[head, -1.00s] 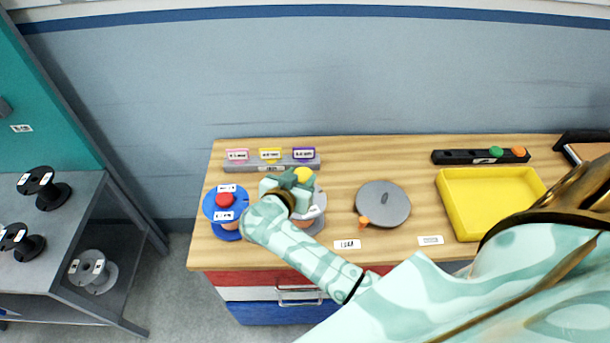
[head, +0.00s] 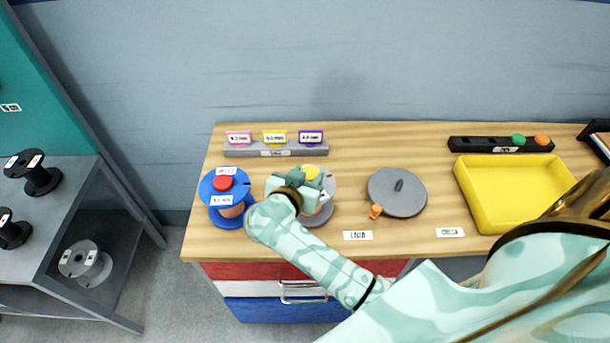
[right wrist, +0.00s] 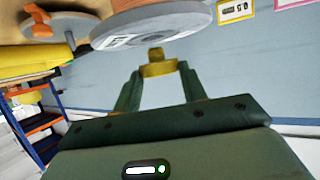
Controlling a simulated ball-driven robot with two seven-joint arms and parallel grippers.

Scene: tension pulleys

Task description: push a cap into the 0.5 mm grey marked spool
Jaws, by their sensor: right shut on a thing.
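My right gripper (head: 313,181) is shut on a yellow cap (head: 311,171), over the grey spool (head: 322,217) on the table. In the right wrist view the cap (right wrist: 158,68) sits between the two fingertips (right wrist: 158,82). Its narrow stem points at the flange of the grey spool (right wrist: 150,28), close to it; I cannot tell whether they touch. My gripper and wrist hide much of the spool's top in the head view. My left gripper is not in view.
A blue spool with a red cap (head: 223,183) stands left of the grey spool. Behind is a grey rack (head: 275,150) with pink, yellow and purple tags. To the right are a grey disc (head: 397,192), a yellow tray (head: 465,191) and a black holder with green and orange caps (head: 480,144).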

